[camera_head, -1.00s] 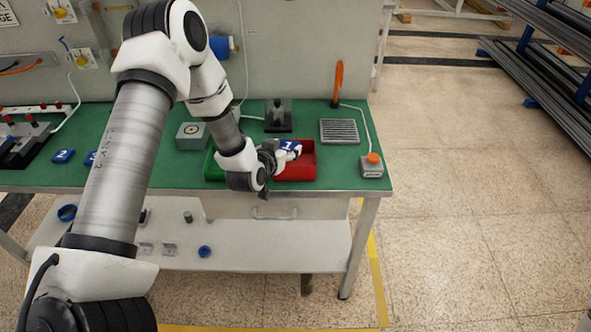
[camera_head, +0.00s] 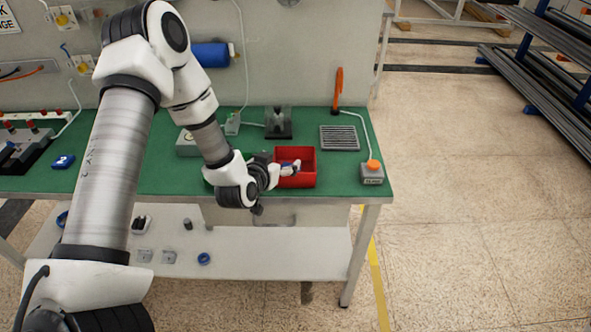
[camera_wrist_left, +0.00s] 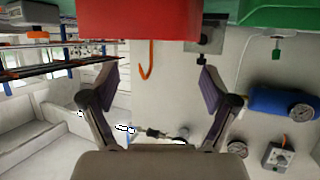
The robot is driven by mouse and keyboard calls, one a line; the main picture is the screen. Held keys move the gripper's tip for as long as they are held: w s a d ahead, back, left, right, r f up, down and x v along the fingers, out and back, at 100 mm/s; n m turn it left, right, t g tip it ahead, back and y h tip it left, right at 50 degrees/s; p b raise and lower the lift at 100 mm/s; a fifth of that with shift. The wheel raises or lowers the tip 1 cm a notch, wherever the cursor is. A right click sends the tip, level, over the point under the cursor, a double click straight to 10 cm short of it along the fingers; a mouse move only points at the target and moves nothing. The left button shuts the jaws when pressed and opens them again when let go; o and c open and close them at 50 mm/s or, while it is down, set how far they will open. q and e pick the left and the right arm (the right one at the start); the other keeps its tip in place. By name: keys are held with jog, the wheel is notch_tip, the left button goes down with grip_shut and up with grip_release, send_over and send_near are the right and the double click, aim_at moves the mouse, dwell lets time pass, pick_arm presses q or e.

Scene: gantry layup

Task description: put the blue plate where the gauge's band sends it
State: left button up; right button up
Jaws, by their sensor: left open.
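A blue piece (camera_head: 287,168), which looks like the blue plate, shows partly inside the red bin (camera_head: 308,181); its number cannot be read. My left gripper (camera_head: 274,176) is at the bin's left side, close to the blue piece. In the left wrist view the fingers of my left gripper (camera_wrist_left: 157,85) are spread wide with nothing between them, and the red bin (camera_wrist_left: 138,20) fills the top. A grey box with a round dial (camera_head: 187,145), perhaps the gauge, is mostly hidden by my left arm, so its band cannot be read. My right gripper is out of view.
A green bin (camera_wrist_left: 285,15) shows beside the red one in the left wrist view. Another blue plate (camera_head: 63,161) lies at the left of the green bench (camera_head: 345,178). A ribbed grey plate (camera_head: 339,137) and an orange-button box (camera_head: 372,172) stand to the right.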

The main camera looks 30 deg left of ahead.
pick_arm(q)
jog(key=v, duration=0.8)
jog(key=s+d+f+m+g+h, duration=0.1)
jog(key=s+d+f+g, duration=0.15)
jog(key=f, duration=0.35)
jog(key=s+d+f+m+g, duration=0.2)
jog(key=s+d+f, duration=0.2)
jog(key=f, duration=0.2)
jog(key=s+d+f+m+g+h, duration=0.1)
jog(key=s+d+f+g, duration=0.15)
jog(key=s+f, duration=0.2)
jog(key=s+d+f+n+g, duration=0.1)
jog(key=s+f+g, duration=0.2)
jog(key=s, duration=0.4)
jog(key=s+d+f+n+g, duration=0.1)
jog(key=s+d+f+g, duration=0.1)
jog(key=s, duration=0.5)
notch_tip(320, 180, down, 3)
jog(key=shift+r+n+g, duration=0.2)
jog(key=shift+n+g, duration=0.1)
jog(key=shift+g, duration=0.3)
jog(key=shift+w, duration=0.2)
